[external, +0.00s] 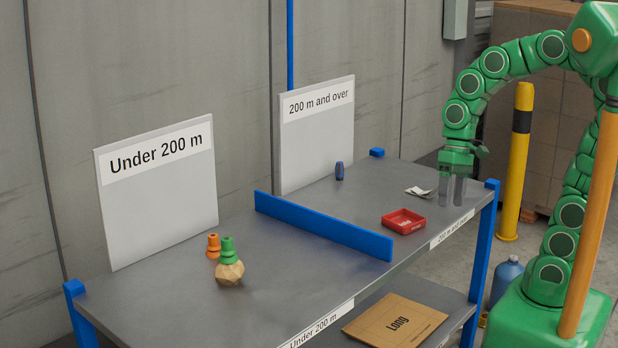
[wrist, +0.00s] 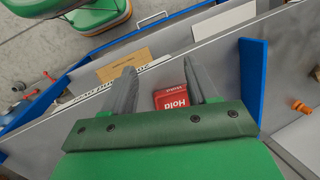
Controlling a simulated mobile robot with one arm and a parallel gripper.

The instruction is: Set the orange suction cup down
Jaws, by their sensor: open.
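The orange suction cup (external: 213,246) stands on the left section of the grey table, in front of the "Under 200 m" board (external: 158,190). It is just left of a green suction cup (external: 229,250), which sits on or against a tan faceted block. Orange also shows at the right edge of the wrist view (wrist: 300,107), beyond the blue divider. My gripper (external: 451,190) is over the right end of the table, far from the orange cup. Its two fingers (wrist: 158,70) are apart, with nothing visible between them.
A blue divider (external: 322,226) splits the table. On the right section are a red "Hold" tray (external: 403,222), a crumpled pale scrap (external: 418,191) and a dark blue object (external: 339,171) by the "200 m and over" board (external: 317,134). A "Long" cardboard piece (external: 394,322) lies on the lower shelf.

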